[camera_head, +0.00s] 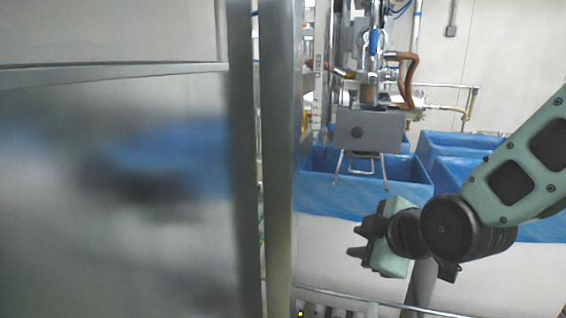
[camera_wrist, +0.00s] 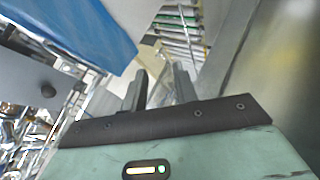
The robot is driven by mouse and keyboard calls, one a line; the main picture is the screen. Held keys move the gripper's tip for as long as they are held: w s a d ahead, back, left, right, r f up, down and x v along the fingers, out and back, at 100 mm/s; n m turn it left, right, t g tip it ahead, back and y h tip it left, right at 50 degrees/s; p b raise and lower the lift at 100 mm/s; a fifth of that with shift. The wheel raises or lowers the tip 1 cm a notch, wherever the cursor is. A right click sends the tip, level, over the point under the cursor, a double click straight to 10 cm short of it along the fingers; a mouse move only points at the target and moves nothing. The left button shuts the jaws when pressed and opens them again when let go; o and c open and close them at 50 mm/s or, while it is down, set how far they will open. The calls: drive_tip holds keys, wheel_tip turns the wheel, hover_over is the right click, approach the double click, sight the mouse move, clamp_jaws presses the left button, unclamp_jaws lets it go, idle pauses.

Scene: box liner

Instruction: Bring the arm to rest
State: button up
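My arm reaches in from the right edge in the head view, green with dark joints. My gripper (camera_head: 354,240) is at its lower end, pointing left, in front of the blue-lined boxes and the pale surface below them. In the wrist view my gripper (camera_wrist: 160,78) shows two dark fingers with a gap between them. Nothing is seen held in the gap.
A large metal panel and upright post (camera_head: 279,160) fill the left, close to the gripper. Blue-lined boxes (camera_head: 410,175) stand behind the arm. A grey machine plate (camera_head: 370,130) with a wire frame hangs over the nearest box. A rail runs along the bottom.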

drive_tip(key=s+f+m+g+h, duration=0.3)
drive_tip(key=s+m+g, duration=0.3)
drive_tip(key=s, duration=1.5)
drive_tip(key=f+g+b, duration=0.1)
drive_tip(key=g, duration=0.2)
drive_tip(key=shift+s+a+m, duration=0.2)
drive_tip(key=shift+a+m, duration=0.1)
drive_tip(key=shift+a, duration=0.05)
drive_tip(key=shift+f, duration=0.1)
